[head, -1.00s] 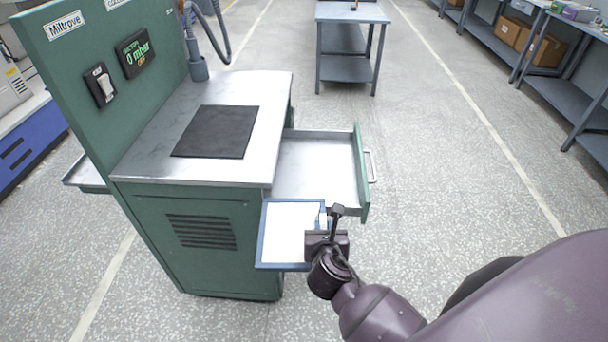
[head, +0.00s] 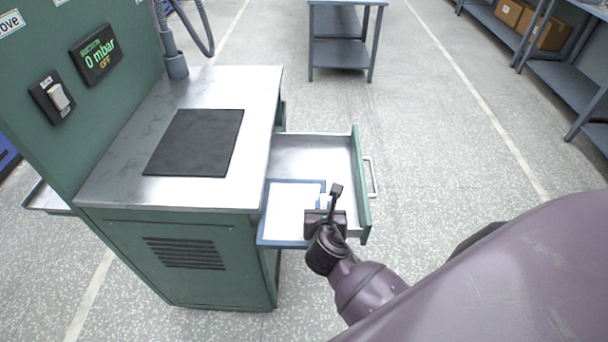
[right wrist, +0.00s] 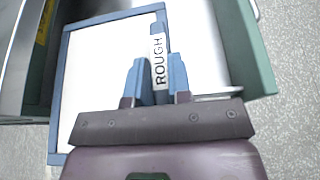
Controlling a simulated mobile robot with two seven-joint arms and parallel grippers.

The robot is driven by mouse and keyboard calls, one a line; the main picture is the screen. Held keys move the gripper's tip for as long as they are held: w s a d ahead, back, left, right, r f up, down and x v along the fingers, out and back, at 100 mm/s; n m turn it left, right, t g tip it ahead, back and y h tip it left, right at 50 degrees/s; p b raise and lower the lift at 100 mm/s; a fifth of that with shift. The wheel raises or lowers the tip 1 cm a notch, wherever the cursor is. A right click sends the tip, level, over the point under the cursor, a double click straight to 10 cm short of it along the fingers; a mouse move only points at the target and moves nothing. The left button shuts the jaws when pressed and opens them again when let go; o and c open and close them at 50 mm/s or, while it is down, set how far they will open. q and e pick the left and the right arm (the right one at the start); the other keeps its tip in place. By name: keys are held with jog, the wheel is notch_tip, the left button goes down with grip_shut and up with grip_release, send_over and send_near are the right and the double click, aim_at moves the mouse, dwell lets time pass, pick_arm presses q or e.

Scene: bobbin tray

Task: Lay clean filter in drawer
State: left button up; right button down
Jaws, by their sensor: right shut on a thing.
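The clean filter (head: 290,207) is a white panel in a blue frame. My right gripper (head: 328,203) is shut on its right edge, beside a white label. In the right wrist view the fingers (right wrist: 160,82) pinch the blue frame at the label reading "ROUGH", and the white filter (right wrist: 105,75) extends to the left. The drawer (head: 313,158) is pulled out of the green cabinet's right side and its visible floor is bare metal. The filter overlaps the near part of the drawer in the head view; its exact height above it I cannot tell. My left gripper is out of view.
The green cabinet (head: 190,250) has a metal top with a black mat (head: 195,142). Its panel holds a switch and a display (head: 96,54) reading 0 mbar, OFF. A hose (head: 200,30) stands at the back. The drawer's green front has a handle (head: 372,178). A blue-grey table (head: 343,45) stands behind.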

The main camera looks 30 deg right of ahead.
jog(key=w+d+f+b, duration=0.1)
jog(key=w+d, duration=0.2)
jog(key=w, duration=0.2)
jog(key=w+d, duration=0.3)
jog(key=w, duration=0.2)
jog(key=w+d+f+b, duration=0.1)
jog(key=w+d, duration=0.2)
jog(key=w, duration=0.2)
jog(key=shift+f+b, duration=0.35)
notch_tip(320, 180, down, 4)
jog(key=shift+s+f+b, duration=0.1)
jog(key=shift+f+b, duration=0.15)
jog(key=shift+b, duration=0.65)
jog(key=shift+r, duration=0.15)
jog(key=c, duration=1.1)
grip_release()
jog(key=shift+o, duration=0.2)
